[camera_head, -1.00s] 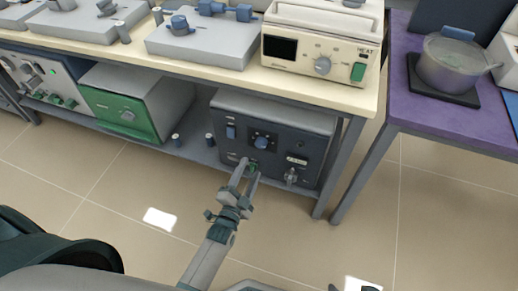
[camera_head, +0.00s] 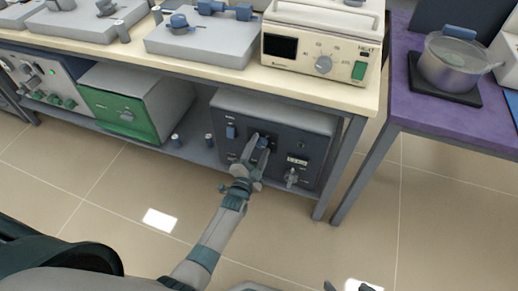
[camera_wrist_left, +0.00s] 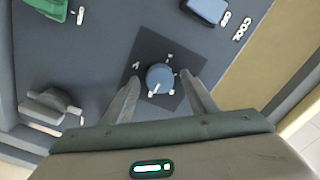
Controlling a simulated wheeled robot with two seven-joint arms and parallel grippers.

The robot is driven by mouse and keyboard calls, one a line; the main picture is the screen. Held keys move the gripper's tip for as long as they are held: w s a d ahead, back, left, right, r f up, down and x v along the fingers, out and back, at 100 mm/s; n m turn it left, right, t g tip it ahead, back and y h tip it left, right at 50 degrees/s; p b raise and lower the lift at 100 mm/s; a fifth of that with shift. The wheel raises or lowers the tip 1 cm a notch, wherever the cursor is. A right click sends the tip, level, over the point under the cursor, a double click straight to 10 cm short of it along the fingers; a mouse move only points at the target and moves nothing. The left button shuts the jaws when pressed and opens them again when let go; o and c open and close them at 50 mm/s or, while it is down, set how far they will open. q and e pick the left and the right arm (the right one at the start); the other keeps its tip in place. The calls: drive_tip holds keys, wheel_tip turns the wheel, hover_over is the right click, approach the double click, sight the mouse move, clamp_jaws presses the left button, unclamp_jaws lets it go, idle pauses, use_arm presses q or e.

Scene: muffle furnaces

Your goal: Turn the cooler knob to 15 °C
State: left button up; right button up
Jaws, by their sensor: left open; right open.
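The cooler (camera_head: 272,108) is a dark grey box on the lower shelf, with a blue rocker switch (camera_head: 230,132) on its front. Its round blue knob (camera_wrist_left: 160,78) sits on a dark square dial plate (camera_wrist_left: 146,57); a white pointer mark shows on its lower side in the left wrist view. The dial marks are too small to read. My left gripper (camera_head: 260,144) is open at the knob, one finger on each side; visible gaps separate them from it in the left wrist view. My right gripper (camera_head: 349,287) is open at the bottom edge, only its tips showing.
The "COOL" switch (camera_wrist_left: 206,10) and a grey handle (camera_wrist_left: 50,106) flank the knob in the left wrist view. A tabletop with a cream HEAT unit (camera_head: 322,45) overhangs the cooler. A green-fronted box (camera_head: 122,112) stands left; a table leg (camera_head: 340,165) stands right.

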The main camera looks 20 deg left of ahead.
use_arm(q)
drive_tip(key=shift+c, duration=0.4)
drive_tip(key=c, duration=1)
drive_tip(key=shift+n, duration=0.4)
use_arm(e)
drive_tip(key=shift+d, duration=0.15)
use_arm(q)
drive_tip(key=n+p, duration=0.1)
drive_tip(key=n, duration=0.6)
drive_tip(key=shift+n, duration=2)
use_arm(e)
drive_tip(key=shift+s+d+f+g+h, duration=0.1)
drive_tip(key=shift+s+d+g+h, duration=0.3)
drive_tip(key=shift+s+d, duration=0.3)
